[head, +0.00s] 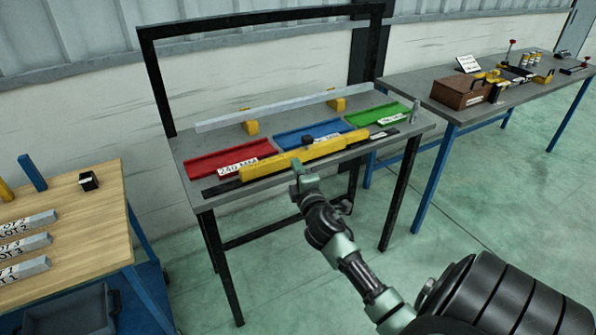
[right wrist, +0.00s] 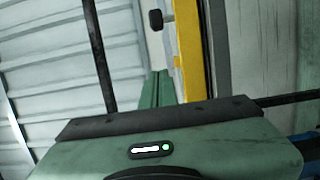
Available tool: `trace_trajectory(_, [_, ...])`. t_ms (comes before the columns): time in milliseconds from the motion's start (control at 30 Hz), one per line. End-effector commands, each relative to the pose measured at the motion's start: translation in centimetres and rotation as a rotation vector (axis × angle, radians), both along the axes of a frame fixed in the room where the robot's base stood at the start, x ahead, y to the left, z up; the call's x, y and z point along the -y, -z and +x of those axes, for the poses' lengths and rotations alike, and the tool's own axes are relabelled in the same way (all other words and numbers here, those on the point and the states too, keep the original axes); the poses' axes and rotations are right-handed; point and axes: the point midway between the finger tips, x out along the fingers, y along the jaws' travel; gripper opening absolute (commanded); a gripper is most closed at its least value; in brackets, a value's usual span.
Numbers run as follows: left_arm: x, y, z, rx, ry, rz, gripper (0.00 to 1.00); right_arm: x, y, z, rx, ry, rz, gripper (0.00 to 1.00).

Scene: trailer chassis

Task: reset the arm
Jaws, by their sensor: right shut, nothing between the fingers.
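My right arm comes in from the lower right of the head view. Its gripper (head: 298,178) is at the front edge of the grey workbench (head: 215,203), in front of the yellow bar (head: 328,153). In the right wrist view, the green fingers (right wrist: 156,88) are together with nothing between them. The yellow bar (right wrist: 189,50) stands just to their right in that view. Whether the gripper touches the bar or bench I cannot tell. My left gripper is not in view.
Red (head: 215,160), blue (head: 300,134) and green (head: 372,116) trays lie behind the yellow bar. A long metal bar (head: 270,110) rests on yellow blocks behind them. A wooden table (head: 85,225) is at left, another bench (head: 435,100) at right. Open floor lies between.

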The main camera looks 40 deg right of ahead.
Motion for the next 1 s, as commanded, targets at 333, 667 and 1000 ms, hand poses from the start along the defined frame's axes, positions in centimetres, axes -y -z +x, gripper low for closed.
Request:
trace_trajectory(333, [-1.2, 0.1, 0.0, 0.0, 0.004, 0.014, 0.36, -0.5, 0.0, -1.0, -0.001, 0.002, 0.0, 0.0])
trace_trajectory(667, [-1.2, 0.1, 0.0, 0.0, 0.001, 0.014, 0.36, -0.5, 0.0, -1.0, 0.0, 0.001, 0.0, 0.0])
trace_trajectory(1000, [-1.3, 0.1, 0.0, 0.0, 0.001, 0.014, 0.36, -2.2, 9.4, -1.5, -0.113, -0.022, 0.173, 0.0])
